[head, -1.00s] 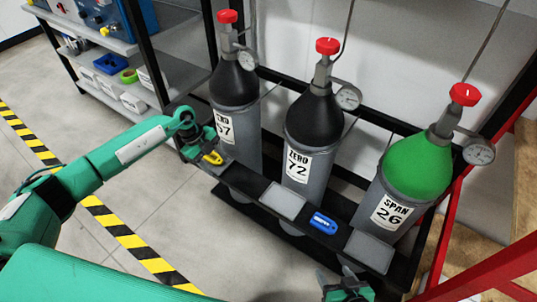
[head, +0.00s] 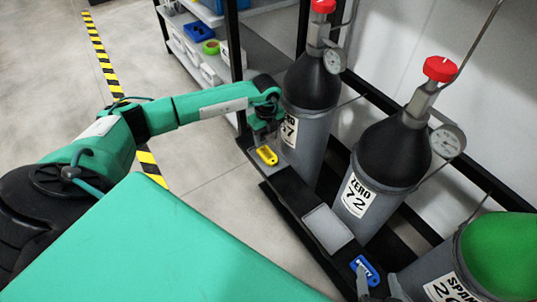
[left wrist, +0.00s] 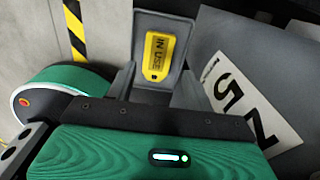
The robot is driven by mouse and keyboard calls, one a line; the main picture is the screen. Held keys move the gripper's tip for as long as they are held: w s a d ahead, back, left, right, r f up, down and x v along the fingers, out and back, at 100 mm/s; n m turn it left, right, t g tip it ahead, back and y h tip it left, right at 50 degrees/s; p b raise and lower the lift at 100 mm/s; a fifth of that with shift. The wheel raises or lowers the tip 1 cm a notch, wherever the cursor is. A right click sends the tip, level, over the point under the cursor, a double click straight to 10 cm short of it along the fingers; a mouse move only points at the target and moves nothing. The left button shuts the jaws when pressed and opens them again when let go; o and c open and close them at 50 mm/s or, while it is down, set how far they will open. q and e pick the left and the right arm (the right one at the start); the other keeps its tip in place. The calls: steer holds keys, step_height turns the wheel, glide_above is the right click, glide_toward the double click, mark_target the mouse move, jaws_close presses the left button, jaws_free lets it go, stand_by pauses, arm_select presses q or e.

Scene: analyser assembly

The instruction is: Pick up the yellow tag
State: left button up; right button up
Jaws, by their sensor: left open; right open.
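The yellow tag (head: 266,156), marked "IN USE", lies on a grey plate at the far left end of the dark rack shelf. In the left wrist view the yellow tag (left wrist: 158,58) lies just beyond and between my two finger tips. My left gripper (head: 264,137) is open and empty, close to the tag; I cannot tell whether it touches. Its fingers also show in the left wrist view (left wrist: 156,85). My right gripper (head: 380,288) is open near the blue tag (head: 367,270), partly cut off at the bottom edge.
Gas cylinders stand behind the shelf: a black-topped one (head: 307,125) close to my left gripper, another black-topped one (head: 385,155), and a green-topped one (head: 505,250). An empty grey plate (head: 328,229) lies between the tags. Open floor (head: 215,190) is in front of the shelf.

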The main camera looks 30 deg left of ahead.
mark_target(266, 153)
arm_select(q)
step_height(266, 153, down, 2)
steer(key=shift+f, duration=0.1)
step_height(266, 153, down, 4)
steer(key=shift+s+d+f+b, duration=0.15)
steer(key=shift+f+b, duration=0.1)
steer(key=shift+b, duration=0.55)
steer(key=shift+f, duration=0.15)
arm_select(e)
step_height(266, 153, up, 6)
steer(key=w+t, duration=0.3)
steer(key=t, duration=0.1)
steer(key=shift+d+f+y, duration=0.2)
steer(key=shift+f+y, duration=0.05)
steer(key=shift+y, duration=0.05)
arm_select(q)
steer(key=shift+c, duration=0.4)
steer(key=c, duration=0.7)
